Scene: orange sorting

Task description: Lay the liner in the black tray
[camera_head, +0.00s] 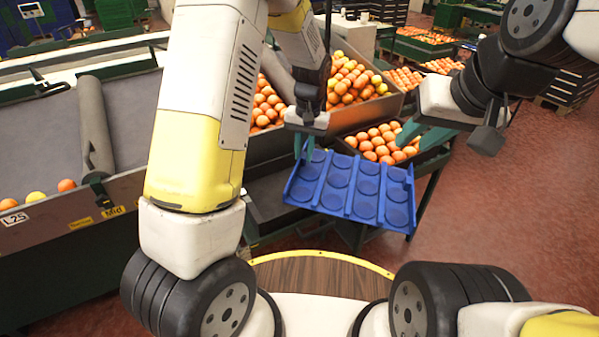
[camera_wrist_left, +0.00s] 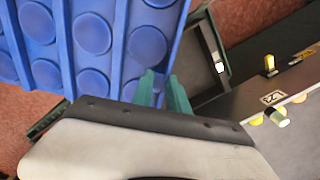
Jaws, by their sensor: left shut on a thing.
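The liner (camera_head: 352,190) is a blue sheet with rows of round hollows and raised ribs. It hangs tilted in the air at the middle of the head view. My left gripper (camera_head: 304,146) is shut on its upper left edge. In the left wrist view the green fingers (camera_wrist_left: 162,90) pinch the edge of the blue liner (camera_wrist_left: 95,45). A dark surface (camera_head: 268,196) shows left of the liner, partly hidden; I cannot tell whether it is the black tray. My right gripper (camera_head: 424,135) is empty, fingers apart, above and right of the liner.
A crate of oranges (camera_head: 380,140) stands just behind the liner, with heaped bins (camera_head: 350,85) beyond. A grey sorting chute (camera_head: 130,120) with a few fruits lies at left. Red floor (camera_head: 480,220) is open at right.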

